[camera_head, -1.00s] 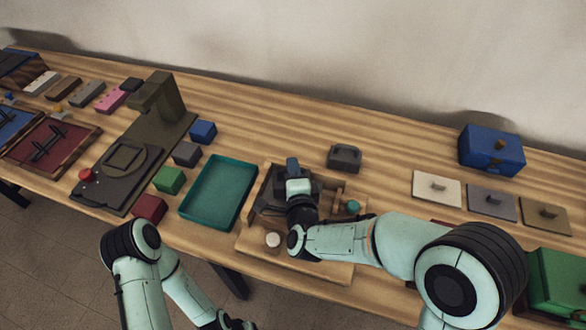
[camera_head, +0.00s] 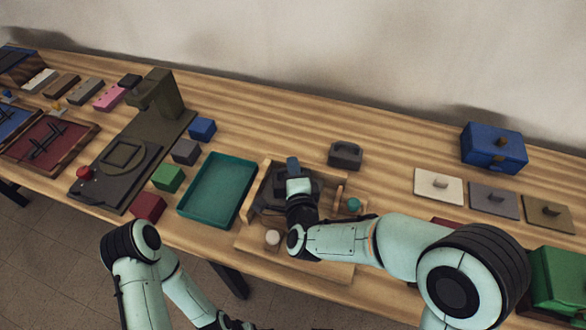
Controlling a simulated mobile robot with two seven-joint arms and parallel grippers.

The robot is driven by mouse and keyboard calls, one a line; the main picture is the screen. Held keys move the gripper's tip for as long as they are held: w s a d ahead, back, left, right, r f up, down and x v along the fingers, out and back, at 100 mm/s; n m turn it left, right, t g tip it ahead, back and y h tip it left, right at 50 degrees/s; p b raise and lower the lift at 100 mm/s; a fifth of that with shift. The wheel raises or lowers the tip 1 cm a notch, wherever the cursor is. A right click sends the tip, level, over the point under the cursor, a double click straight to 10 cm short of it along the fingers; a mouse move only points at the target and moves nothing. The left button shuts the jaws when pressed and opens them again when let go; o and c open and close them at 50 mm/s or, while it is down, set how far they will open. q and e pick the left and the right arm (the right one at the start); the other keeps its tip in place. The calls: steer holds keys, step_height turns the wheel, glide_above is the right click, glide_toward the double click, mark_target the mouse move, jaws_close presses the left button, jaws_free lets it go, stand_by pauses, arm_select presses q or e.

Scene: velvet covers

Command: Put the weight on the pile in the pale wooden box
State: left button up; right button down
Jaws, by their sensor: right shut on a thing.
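A dark grey weight with a handle (camera_head: 345,155) stands on the table just behind the pale wooden box (camera_head: 245,241). My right gripper (camera_head: 285,197) points down into the box. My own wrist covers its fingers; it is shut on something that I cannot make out. Dark material shows in the box around the gripper, but the pile is mostly hidden. My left gripper (camera_head: 232,324) is low at the bottom edge, away from the table and partly cut off, so its jaws are unclear.
A teal tray (camera_head: 183,212) lies left of the box. A white knob (camera_head: 272,237) and a teal knob (camera_head: 353,205) are at the box. Several coloured blocks and a dark press stand left; a blue box (camera_head: 492,158) and knobbed plates are right.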

steer(key=shift+r, duration=0.1)
steer(key=c, duration=1)
jaws_free()
steer(key=shift+o, duration=0.2)
steer(key=shift+f, duration=0.2)
steer(key=shift+s+f, duration=0.15)
steer(key=shift+f, duration=0.1)
steer(key=b+v, duration=0.4)
steer(key=v, duration=0.9)
steer(key=shift+r, duration=0.35)
steer(key=shift+s, duration=0.15)
